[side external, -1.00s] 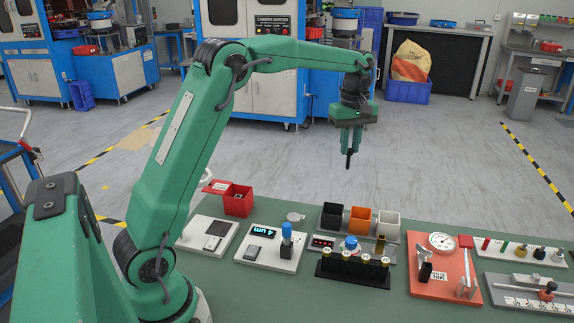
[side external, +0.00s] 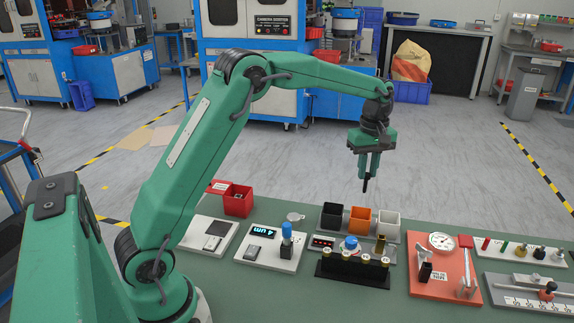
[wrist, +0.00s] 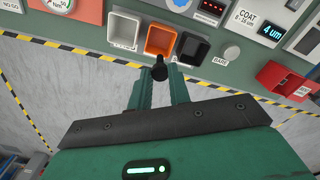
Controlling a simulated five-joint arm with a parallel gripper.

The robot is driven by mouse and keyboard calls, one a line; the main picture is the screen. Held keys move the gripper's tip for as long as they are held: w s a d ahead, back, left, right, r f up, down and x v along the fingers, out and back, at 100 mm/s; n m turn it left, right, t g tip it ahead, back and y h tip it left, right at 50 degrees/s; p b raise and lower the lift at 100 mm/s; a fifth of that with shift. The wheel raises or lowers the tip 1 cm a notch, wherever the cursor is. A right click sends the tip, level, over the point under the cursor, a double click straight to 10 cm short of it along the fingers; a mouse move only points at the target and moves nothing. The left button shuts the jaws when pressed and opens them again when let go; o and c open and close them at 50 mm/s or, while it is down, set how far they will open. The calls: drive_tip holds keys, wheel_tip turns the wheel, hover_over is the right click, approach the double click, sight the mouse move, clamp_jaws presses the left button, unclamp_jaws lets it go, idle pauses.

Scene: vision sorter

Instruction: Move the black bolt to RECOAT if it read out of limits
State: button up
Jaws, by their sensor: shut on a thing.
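My gripper (side external: 368,175) is shut on the black bolt (side external: 366,185), which hangs upright below the fingertips, above and behind the row of bins. The coating gauge's display (side external: 264,231) reads 4 um. In the wrist view the display (wrist: 272,29) also reads 4 um, beside a COAT label (wrist: 249,22) whose range is too small to read surely. I cannot make out a RECOAT label.
The black bin (side external: 332,216), orange bin (side external: 361,220) and white bin (side external: 388,226) stand in a row. A red box (side external: 238,202) is to their left. A black rack (side external: 340,278) with several brass-coloured tops lies nearer. A red dial-gauge base (side external: 430,285) stands at right.

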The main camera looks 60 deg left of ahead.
sight(364, 191)
drive_tip(key=shift+f, duration=0.15)
drive_tip(key=shift+f, duration=4.75)
drive_tip(key=o, duration=1.3)
drive_tip(key=shift+r, duration=0.1)
drive_tip(key=shift+r, duration=3.9)
drive_tip(key=shift+r, duration=0.1)
